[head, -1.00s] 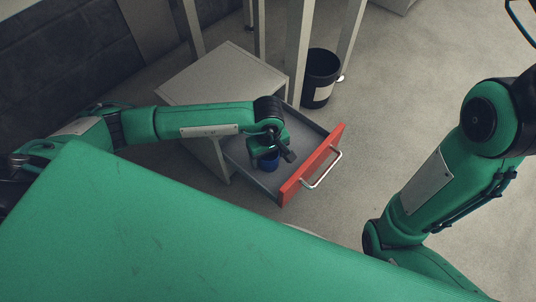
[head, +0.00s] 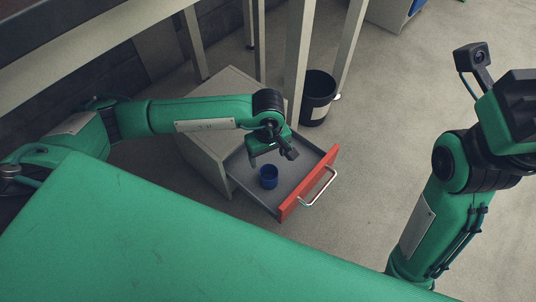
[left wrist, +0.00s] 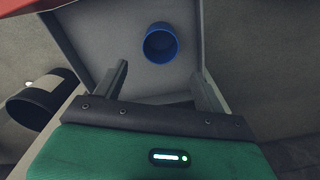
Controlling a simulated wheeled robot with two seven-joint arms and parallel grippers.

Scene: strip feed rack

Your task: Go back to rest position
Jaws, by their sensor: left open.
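A blue cup (head: 268,177) stands upright in the pulled-out drawer (head: 262,200), which has a grey inside and a red front. The cup shows whole in the left wrist view (left wrist: 160,43), beyond the fingers. My left gripper (head: 266,152) is above the drawer, just behind the cup in the picture. Its two fingers (left wrist: 163,84) are apart with nothing between them, and clear of the cup. My right arm is raised at the right edge. Its green and black hand (head: 510,110) is partly cut off, and its fingertips cannot be made out.
The drawer's grey cabinet (head: 212,135) stands below my left forearm. A silver handle (head: 320,187) sticks out from the red front. A black bin (head: 316,98) stands behind, beside pale rack legs (head: 298,60). The floor right of the drawer is clear.

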